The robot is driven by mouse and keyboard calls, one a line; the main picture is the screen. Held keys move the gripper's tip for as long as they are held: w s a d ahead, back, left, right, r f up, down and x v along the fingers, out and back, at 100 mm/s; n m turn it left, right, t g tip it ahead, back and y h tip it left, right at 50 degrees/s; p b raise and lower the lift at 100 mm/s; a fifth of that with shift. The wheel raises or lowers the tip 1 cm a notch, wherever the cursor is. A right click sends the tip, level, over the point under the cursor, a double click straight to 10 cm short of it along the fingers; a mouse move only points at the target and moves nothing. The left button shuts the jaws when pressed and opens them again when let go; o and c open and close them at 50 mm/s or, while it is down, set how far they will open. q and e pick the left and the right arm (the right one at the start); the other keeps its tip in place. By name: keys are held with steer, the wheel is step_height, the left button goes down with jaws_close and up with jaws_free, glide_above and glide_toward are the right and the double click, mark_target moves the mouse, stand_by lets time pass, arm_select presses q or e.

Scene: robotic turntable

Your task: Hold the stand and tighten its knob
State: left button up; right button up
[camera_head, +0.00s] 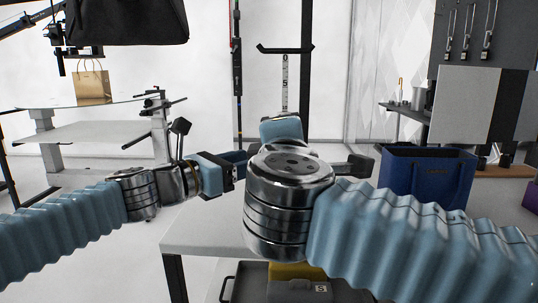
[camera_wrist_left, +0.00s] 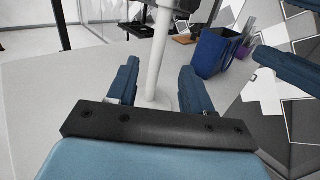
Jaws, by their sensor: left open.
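In the left wrist view the stand (camera_wrist_left: 159,58) is a white upright pole on a round white base. It stands on the pale table between the two blue fingers of my left gripper (camera_wrist_left: 158,78), which are open on either side of it with visible gaps. In the head view my left gripper (camera_head: 236,164) points right, its tips partly hidden behind my right arm's large metal joint. That joint also hides the stand's lower part. A blue part at the right of the wrist view seems to be my right gripper (camera_wrist_left: 285,66); its jaw state is unclear. I cannot make out the knob.
The white table (camera_head: 205,240) extends in front of me, with a dark tray (camera_head: 230,290) below it. A blue bag (camera_head: 428,178) stands to the right. A marked scale strip (camera_head: 285,85) rises behind my right arm. A paper bag (camera_head: 92,86) is far left.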

arm_select(q)
steer(key=x, duration=1.1)
steer(key=shift+w+f, duration=0.1)
jaws_close()
arm_select(e)
steer(key=shift+o, duration=1.3)
steer(key=w+n, duration=1)
steer(key=n, duration=0.6)
steer(key=shift+w+r, duration=0.15)
steer(key=shift+w, duration=0.1)
